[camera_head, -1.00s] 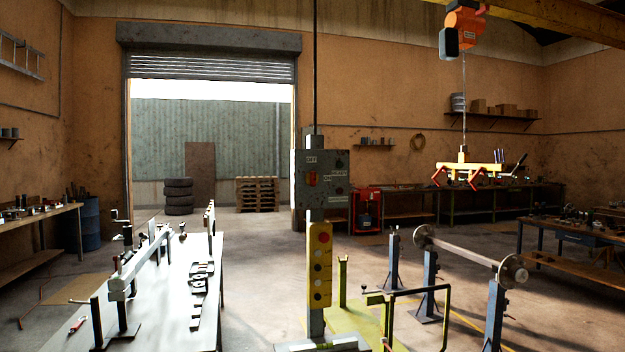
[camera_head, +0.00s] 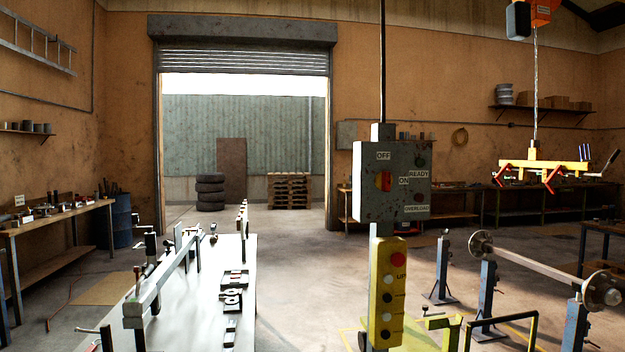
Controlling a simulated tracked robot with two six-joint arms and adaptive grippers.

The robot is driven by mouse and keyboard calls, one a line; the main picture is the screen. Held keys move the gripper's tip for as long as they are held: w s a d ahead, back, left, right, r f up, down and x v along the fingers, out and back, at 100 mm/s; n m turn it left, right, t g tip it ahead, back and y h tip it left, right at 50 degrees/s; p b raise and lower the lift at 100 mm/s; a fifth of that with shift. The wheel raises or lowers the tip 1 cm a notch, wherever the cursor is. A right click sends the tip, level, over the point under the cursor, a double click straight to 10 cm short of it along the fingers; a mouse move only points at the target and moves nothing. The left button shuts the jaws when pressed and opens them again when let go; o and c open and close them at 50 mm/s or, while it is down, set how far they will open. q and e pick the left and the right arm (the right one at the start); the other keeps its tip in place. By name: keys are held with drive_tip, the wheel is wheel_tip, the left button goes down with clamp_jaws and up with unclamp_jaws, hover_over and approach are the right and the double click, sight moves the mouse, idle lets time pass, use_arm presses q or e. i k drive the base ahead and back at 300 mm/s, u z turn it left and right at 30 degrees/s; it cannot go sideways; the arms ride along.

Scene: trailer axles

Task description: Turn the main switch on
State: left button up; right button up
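Labels reading OFF, ON, READY and OVERLOAD are on the box. The lamps beside READY and OVERLOAD look dark. The box is on a post, above a yellow push-button panel (camera_head: 387,292) with a red button and a LIFT label. The switch's exact handle angle is too small to tell. Neither of my grippers shows in the head view.
A long white bench (camera_head: 205,300) with fixtures stands left of the post. An axle (camera_head: 535,268) rests on blue stands at the right. An orange hoist with a yellow lifting beam (camera_head: 540,166) hangs at the upper right. Open floor lies beyond, towards the open shutter door.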

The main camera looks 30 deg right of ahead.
sight(384, 180)
drive_tip(key=z, duration=0.1)
drive_tip(key=i, duration=1.25)
drive_tip(key=z, duration=0.6)
